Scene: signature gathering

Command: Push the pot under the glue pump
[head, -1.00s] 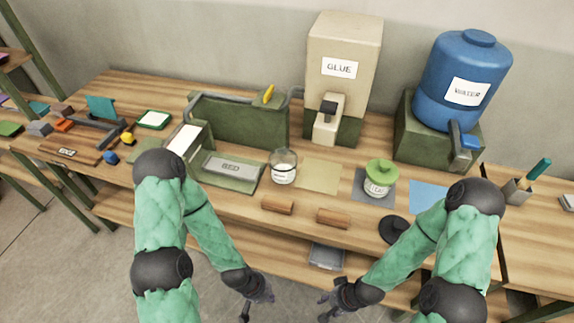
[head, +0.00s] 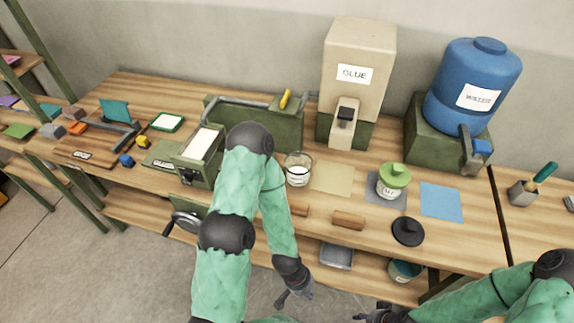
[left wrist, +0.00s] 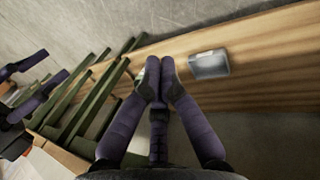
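A clear glass pot (head: 298,170) with a white label stands upright on the table, just left of a tan mat (head: 333,177). The glue pump (head: 344,122) is the lever nozzle on the front of the tall beige box labelled GLUE (head: 358,65), behind the mat. The pot is in front and to the left of the pump, not beneath it. My left gripper (head: 283,300) is below the table's front edge, away from the pot. In the left wrist view its fingers (left wrist: 160,78) meet, with nothing between them. My right gripper (head: 367,317) is at the bottom edge, partly cut off.
A green-lidded jar (head: 393,182) stands on a grey mat. Brown blocks, including one (head: 348,220), and a black disc (head: 408,231) lie near the front edge. A blue water tank (head: 472,85) stands behind. A grey tray (left wrist: 209,64) lies on the lower shelf.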

